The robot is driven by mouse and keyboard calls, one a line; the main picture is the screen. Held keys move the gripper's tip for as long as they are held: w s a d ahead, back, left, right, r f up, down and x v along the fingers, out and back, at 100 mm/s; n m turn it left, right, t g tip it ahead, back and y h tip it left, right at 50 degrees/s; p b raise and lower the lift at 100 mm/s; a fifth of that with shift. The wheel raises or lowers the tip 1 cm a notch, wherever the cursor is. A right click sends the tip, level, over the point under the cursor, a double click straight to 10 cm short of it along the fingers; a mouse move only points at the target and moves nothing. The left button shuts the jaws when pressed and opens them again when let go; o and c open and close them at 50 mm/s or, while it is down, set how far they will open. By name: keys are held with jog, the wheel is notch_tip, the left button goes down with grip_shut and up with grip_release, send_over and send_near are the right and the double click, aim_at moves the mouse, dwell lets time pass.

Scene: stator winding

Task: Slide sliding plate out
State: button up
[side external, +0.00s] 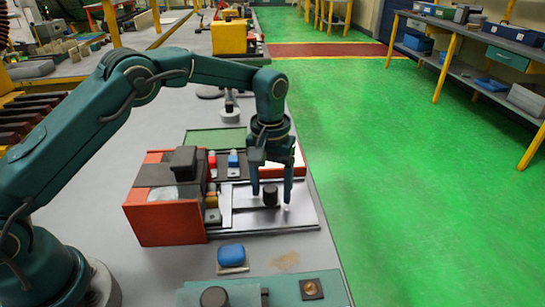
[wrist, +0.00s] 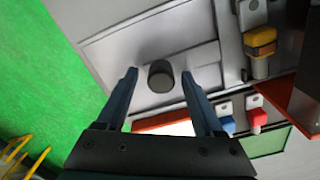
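The sliding plate (side external: 240,210) is a flat light-grey plate on the machine's bed, beside the orange-red housing. A dark round knob (side external: 270,194) stands up from it. The plate (wrist: 198,57) and the knob (wrist: 160,75) also show in the wrist view. My gripper (side external: 272,208) points down over the plate, with its two fingers apart on either side of the knob. In the wrist view my gripper (wrist: 158,76) is open, and gaps show between the fingers and the knob. I cannot tell the exact height of the fingertips.
The orange-red housing (side external: 165,222) stands left of the plate. Red (side external: 212,160), blue (side external: 233,160) and yellow (wrist: 260,45) parts line the machine near the plate. Green floor (side external: 400,180) lies open to the right.

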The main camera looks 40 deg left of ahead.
jog(key=shift+r, duration=2.55)
jog(key=shift+s+f+t+y, duration=0.1)
jog(key=shift+s+t+y, duration=0.25)
jog(key=shift+t+y, duration=0.45)
jog(key=shift+s+d+t, duration=0.3)
jog(key=shift+s+t, duration=0.4)
jog(key=shift+t, duration=0.6)
jog(key=shift+x, duration=2.55)
jog(key=shift+d, duration=0.1)
